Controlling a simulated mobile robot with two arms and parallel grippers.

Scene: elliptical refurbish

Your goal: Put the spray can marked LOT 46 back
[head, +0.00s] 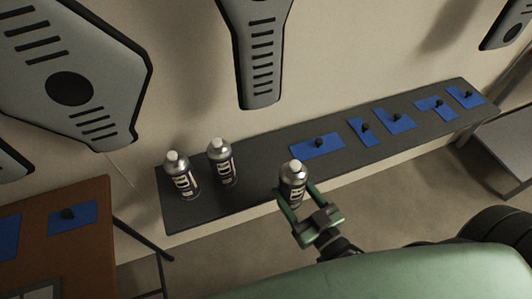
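A silver spray can (292,181) with a white cap and a dark label band is held between the two fingers of my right gripper (293,188). The fingers close on its sides, and its base appears in front of the shelf's front edge. Two similar spray cans stand upright on the left end of the dark shelf (260,165): one at the far left (182,178) and one beside it (222,164). The lot numbers on the labels are too small to read. My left gripper is not in view.
Several blue mats (317,145) with small black knobs lie along the shelf to the right. A brown table (85,250) with blue mats stands at lower left, and a grey table (505,150) at right. Grey slotted panels (260,50) hang on the wall.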

